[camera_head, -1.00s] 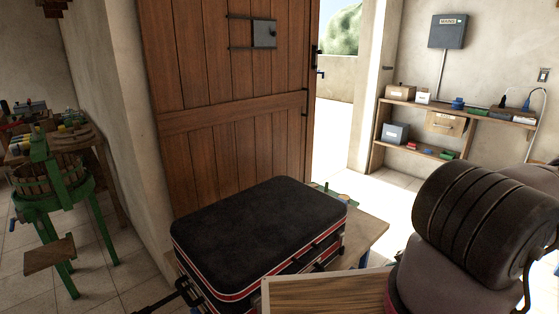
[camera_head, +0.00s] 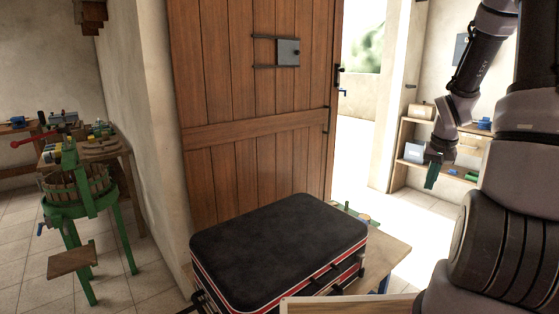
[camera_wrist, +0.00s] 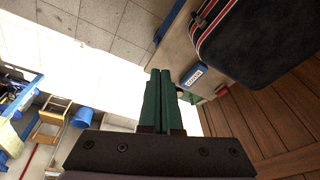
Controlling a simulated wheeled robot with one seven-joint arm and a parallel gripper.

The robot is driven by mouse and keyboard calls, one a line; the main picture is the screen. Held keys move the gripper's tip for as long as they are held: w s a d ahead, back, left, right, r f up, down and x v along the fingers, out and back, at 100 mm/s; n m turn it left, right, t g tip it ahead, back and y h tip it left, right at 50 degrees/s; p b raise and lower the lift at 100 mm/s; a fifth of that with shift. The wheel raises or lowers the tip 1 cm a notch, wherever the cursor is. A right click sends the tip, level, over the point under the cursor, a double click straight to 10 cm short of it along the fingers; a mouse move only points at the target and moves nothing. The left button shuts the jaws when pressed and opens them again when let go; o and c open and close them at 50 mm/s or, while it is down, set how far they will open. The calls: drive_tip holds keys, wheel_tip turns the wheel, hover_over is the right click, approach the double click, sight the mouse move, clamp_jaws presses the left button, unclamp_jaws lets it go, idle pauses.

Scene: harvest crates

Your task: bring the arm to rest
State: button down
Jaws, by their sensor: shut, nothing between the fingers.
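My gripper (camera_head: 432,172) hangs from my raised, folded arm at the right of the head view, in front of the shelf by the doorway. Its green fingers are together with nothing between them. In the wrist view my gripper (camera_wrist: 161,85) also shows shut, its two green fingers side by side over the bright floor. It is apart from everything around it.
A black suitcase with red trim (camera_head: 280,250) lies on a wooden table (camera_head: 395,250); it also shows in the wrist view (camera_wrist: 260,40). A wooden door (camera_head: 250,130) stands behind. A green press (camera_head: 80,200) is at left. A wall shelf (camera_head: 400,177) is at right.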

drive_tip(key=s+a+r+t, duration=0.1)
drive_tip(key=s+a+r, duration=0.2)
drive_tip(key=a+r, duration=0.45)
drive_tip(key=s+a+r+t, duration=0.1)
drive_tip(key=s+a+r, duration=0.3)
drive_tip(key=r, duration=0.6)
drive_tip(key=s+a+r+t+y, duration=0.1)
drive_tip(key=s+a+r, duration=0.3)
drive_tip(key=s, duration=0.2)
drive_tip(key=s+a+r+n+t+y, duration=0.1)
drive_tip(key=s+a+r, duration=0.3)
drive_tip(key=s, duration=0.2)
drive_tip(key=shift+a+t+y, duration=0.3)
drive_tip(key=shift+a, duration=0.1)
